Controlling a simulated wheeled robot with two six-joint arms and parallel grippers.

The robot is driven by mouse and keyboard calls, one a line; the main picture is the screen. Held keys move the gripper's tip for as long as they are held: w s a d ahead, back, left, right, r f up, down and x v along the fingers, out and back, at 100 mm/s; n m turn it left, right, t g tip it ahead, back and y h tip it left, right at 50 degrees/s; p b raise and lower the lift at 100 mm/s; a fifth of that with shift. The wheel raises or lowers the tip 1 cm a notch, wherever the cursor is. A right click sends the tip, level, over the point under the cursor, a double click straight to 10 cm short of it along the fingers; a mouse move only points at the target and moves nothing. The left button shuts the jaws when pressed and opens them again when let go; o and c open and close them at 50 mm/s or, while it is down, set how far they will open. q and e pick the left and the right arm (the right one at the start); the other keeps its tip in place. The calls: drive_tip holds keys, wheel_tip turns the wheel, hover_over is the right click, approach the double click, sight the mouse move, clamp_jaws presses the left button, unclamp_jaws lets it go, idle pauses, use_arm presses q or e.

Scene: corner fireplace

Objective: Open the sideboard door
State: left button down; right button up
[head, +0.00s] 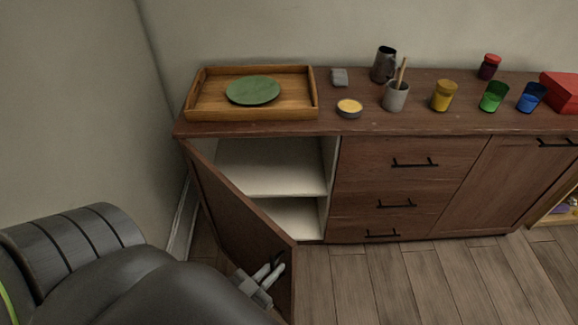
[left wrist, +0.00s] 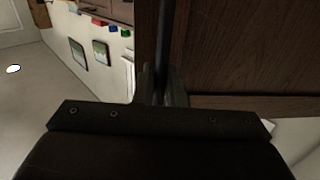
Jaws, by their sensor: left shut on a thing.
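The sideboard (head: 400,150) is dark brown wood and stands against the wall in the head view. Its left door (head: 238,215) stands well open, swung out toward me, and shows a pale inside with a shelf (head: 270,165). The inside looks empty where I can see it. My left gripper (head: 266,276) is at the door's free edge, low in the head view, shut on the door handle. In the left wrist view the dark handle bar (left wrist: 162,45) runs between the fingers beside the brown door (left wrist: 240,50). My right gripper is out of view.
On the sideboard top are a wooden tray (head: 190,103) with a green plate (head: 253,90), a grey mug (head: 384,65), a cup (head: 396,97) and several coloured jars and glasses. Drawers (head: 400,180) and another door (head: 500,185) are closed. The floor (head: 430,285) in front is clear.

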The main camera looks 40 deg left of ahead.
use_arm(q)
drive_tip(key=s+a+m+h+b, duration=0.1)
drive_tip(key=s+a+h, duration=0.1)
drive_tip(key=s+a, duration=0.2)
drive_tip(key=s+a+m+g+h+b, duration=0.1)
drive_tip(key=s+a, duration=0.3)
drive_tip(key=s, duration=0.7)
drive_tip(key=s+a+m+g+h+b, duration=0.1)
drive_tip(key=s+a+h, duration=0.3)
drive_tip(key=s, duration=0.4)
drive_tip(key=shift+s+a+m+b, duration=0.25)
drive_tip(key=shift+m+b, duration=0.25)
drive_tip(key=shift+m, duration=0.3)
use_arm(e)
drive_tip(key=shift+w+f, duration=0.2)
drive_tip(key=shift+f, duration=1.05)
use_arm(q)
drive_tip(key=c, duration=1.7)
unclamp_jaws()
drive_tip(key=shift+w, duration=0.1)
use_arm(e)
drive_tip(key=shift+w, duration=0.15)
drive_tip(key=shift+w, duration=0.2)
use_arm(q)
wheel_tip(320, 180, up, 10)
drive_tip(key=p, duration=1)
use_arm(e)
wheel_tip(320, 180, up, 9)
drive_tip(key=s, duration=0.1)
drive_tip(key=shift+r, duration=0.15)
